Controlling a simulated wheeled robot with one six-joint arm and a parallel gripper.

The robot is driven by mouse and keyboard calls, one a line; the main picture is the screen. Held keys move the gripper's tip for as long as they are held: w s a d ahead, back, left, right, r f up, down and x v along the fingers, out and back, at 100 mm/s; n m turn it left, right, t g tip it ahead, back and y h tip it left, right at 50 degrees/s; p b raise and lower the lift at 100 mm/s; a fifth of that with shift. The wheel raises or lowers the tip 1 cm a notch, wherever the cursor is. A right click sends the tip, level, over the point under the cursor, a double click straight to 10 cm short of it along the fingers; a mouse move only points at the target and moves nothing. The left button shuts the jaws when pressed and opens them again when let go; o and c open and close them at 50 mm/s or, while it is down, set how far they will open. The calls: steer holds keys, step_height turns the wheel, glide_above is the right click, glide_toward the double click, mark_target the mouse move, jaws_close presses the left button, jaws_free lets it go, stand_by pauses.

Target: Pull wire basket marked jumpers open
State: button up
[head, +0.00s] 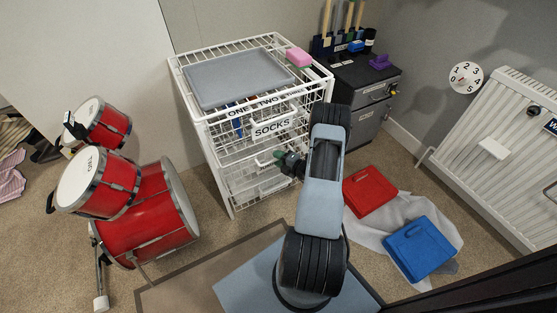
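A white wire basket unit (212,155) stands in the middle of the head view, with several baskets stacked in its frame. The upper basket carries a label reading SOCKS (272,129). A lower basket (246,165) has a pale front handle, partly behind my gripper. I cannot read a jumpers label on any basket; my arm hides part of the front. My gripper (281,157) is small and dark with a green part, pointing left at the front of the lower basket, close to its handle. I cannot tell whether it touches the handle or whether its fingers are open.
A grey tray (238,78) and a pink block (298,57) lie on the unit. A red drum kit (140,205) stands left. A dark cabinet (365,85) is behind right.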

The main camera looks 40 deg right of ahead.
jaws_close()
stand_by(0.4)
